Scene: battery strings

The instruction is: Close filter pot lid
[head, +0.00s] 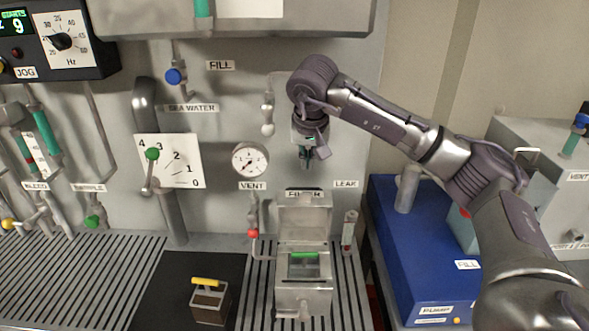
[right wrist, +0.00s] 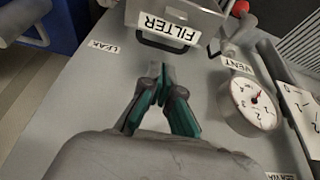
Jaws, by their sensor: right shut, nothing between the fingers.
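The filter pot (head: 303,293) is a metal box standing on the slatted bench below the FILTER label (head: 303,194). Its lid (head: 304,218) stands raised against the wall side, so the pot is open, and a green-topped piece (head: 304,255) shows inside. My right gripper (head: 306,166) is above the raised lid, in front of the wall panel, apart from it. In the right wrist view its teal fingers (right wrist: 162,72) are shut and empty, pointing toward the lid (right wrist: 178,14) and its dark handle (right wrist: 160,42). My left gripper is not in view.
A red-handled vent valve (head: 253,233) is just left of the pot, with a round gauge (head: 250,159) above it. The leak tube (head: 348,232) stands at right. A small yellow-handled block (head: 208,300) sits on the black mat. A blue pump box (head: 415,240) stands further right.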

